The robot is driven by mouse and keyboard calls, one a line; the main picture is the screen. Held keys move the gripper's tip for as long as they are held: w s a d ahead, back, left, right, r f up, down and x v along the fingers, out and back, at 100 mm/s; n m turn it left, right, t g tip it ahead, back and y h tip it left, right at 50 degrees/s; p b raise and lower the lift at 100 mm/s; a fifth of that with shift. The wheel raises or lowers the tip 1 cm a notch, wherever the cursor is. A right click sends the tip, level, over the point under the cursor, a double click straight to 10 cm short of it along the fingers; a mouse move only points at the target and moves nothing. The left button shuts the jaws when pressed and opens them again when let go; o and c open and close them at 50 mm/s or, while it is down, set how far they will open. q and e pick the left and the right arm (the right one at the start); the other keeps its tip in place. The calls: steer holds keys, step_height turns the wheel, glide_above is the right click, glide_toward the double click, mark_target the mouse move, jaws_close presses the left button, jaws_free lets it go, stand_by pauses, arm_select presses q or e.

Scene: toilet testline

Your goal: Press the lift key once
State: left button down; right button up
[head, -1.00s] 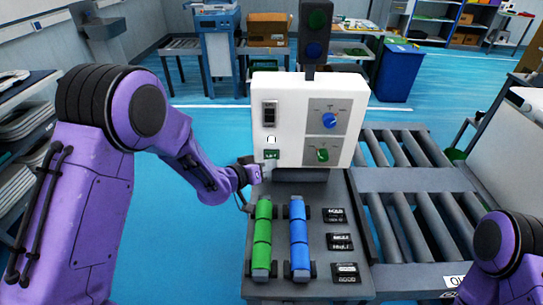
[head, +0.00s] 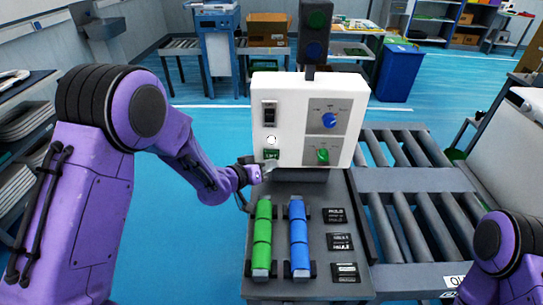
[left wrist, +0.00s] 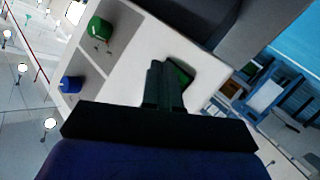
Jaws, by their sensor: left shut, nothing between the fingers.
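The green lift key (head: 271,154) sits low on the left side of the white control panel (head: 290,92), under a small round white indicator (head: 271,140). My left gripper (head: 266,173) is shut and empty, just below the key in the head view. In the left wrist view the shut fingertips (left wrist: 166,84) lie over the panel face beside the green key (left wrist: 181,74), partly covering it. I cannot tell whether they touch it. My right gripper is out of view; only part of my right arm shows at lower right.
Blue (head: 329,120) and green (head: 322,156) knobs sit on the panel's right, a black rocker switch (head: 269,113) at upper left. Green (head: 262,238) and blue (head: 299,238) cylinders lie on the bench in front. A roller conveyor (head: 425,215) stands at right.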

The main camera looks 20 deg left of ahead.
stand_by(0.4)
arm_select(q)
steer(key=shift+w+a, duration=0.15)
steer(key=shift+w, duration=0.25)
